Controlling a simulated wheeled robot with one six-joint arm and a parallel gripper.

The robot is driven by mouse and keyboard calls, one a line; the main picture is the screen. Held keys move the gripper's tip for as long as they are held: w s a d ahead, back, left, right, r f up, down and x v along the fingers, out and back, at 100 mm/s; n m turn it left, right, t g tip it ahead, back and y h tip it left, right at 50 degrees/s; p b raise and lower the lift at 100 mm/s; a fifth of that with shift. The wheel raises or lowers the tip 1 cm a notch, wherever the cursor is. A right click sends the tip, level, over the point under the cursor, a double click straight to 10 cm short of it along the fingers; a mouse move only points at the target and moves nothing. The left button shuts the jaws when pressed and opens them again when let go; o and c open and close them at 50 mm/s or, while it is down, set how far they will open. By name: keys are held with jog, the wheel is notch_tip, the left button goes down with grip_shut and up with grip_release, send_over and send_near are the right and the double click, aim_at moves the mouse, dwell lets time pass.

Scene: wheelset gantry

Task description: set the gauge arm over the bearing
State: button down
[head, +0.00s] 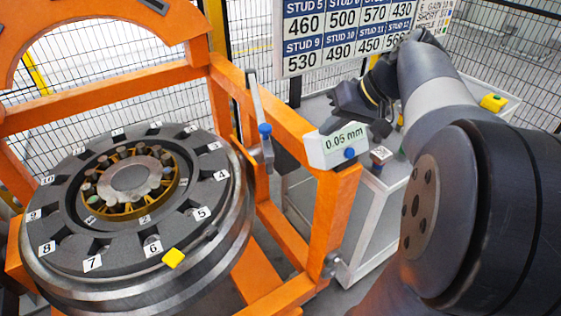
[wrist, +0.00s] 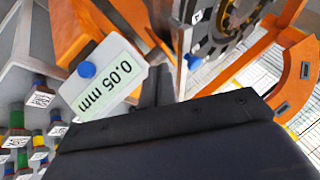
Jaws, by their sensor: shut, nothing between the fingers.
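The gauge arm (head: 258,108) is a thin grey bar with a blue knob (head: 265,129), at the orange frame right of the wheel. It stands beside the wheel, apart from the bearing (head: 130,178), the round hub at the wheel's middle. The gauge display (head: 337,148) reads 0.05 mm and has its own blue knob. It also shows upside down in the wrist view (wrist: 112,78), with the arm's blue knob (wrist: 193,61) to its right. My gripper (head: 352,112) is shut and empty, just above and behind the display; its fingertips are not clear in the wrist view.
The wheel (head: 75,240) has numbered slots and a yellow block (head: 173,258) on its rim. Orange gantry beams (head: 110,92) stand around it. A grey cart (head: 365,215) with coloured studs is behind the display. A stud number board (head: 345,35) hangs behind.

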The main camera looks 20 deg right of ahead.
jog(key=p+x, duration=0.1)
jog(key=x, duration=0.8)
jog(key=shift+w+a+f+p, duration=0.1)
jog(key=shift+a+p, duration=0.1)
jog(key=shift+a, duration=0.5)
jog(key=shift+w+a+f+p, duration=0.1)
jog(key=shift+a+f+p, duration=0.1)
jog(key=shift+a, duration=0.55)
jog(key=shift+w+a+f+p, duration=0.1)
jog(key=shift+a+p, duration=0.1)
jog(key=shift+a, duration=0.5)
